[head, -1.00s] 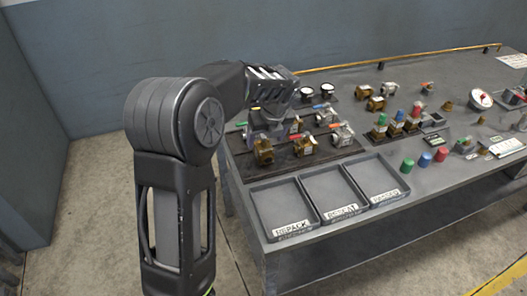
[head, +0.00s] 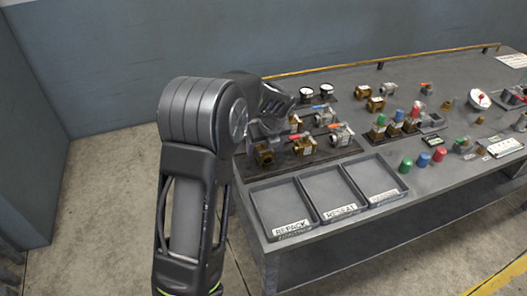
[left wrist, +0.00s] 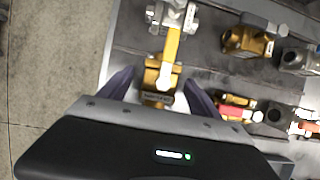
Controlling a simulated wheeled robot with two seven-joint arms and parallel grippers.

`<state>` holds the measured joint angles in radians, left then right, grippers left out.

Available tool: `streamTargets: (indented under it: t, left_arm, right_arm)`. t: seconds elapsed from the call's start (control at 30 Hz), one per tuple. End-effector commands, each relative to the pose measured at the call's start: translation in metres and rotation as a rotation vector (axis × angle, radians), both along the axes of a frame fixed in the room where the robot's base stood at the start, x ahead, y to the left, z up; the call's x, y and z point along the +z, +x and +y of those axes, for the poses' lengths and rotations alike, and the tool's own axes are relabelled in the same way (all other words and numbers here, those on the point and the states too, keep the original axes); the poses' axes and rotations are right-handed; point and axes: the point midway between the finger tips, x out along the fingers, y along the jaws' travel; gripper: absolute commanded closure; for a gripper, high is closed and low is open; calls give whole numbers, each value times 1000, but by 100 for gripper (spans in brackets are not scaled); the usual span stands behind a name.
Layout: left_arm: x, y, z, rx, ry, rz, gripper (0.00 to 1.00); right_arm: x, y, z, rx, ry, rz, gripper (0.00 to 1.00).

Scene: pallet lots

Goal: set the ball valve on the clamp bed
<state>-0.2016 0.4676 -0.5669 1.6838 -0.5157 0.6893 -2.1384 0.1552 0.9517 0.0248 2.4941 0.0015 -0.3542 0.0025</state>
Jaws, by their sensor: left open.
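Several ball valves with coloured levers stand in rows on dark racks at the left end of the bench, among them a brass valve (head: 264,153) and a steel-bodied one (head: 341,134). In the left wrist view, a brass valve with a yellow lever (left wrist: 163,78) lies between the spread fingers of my left gripper (left wrist: 159,84). The gripper is open and I see no grip on the valve. In the head view my arm largely hides this gripper and the valve by it. I cannot tell which fixture is the clamp bed. My right gripper is not in view.
Three shallow grey trays, the left one (head: 258,223) labelled REPACK, line the bench's front left and look empty. Two gauges (head: 306,94) stand behind the racks. Coloured caps (head: 424,160) and small fixtures crowd the right.

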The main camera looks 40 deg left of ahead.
Motion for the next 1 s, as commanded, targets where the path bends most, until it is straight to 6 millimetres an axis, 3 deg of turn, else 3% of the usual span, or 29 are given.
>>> streamTargets:
  t: [0.33,1.0]
  left_arm:
    - [0,0,0,0,0,0,29]
    - [0,0,0,0,0,0,84]
  right_arm:
    - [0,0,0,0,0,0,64]
    - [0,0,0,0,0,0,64]
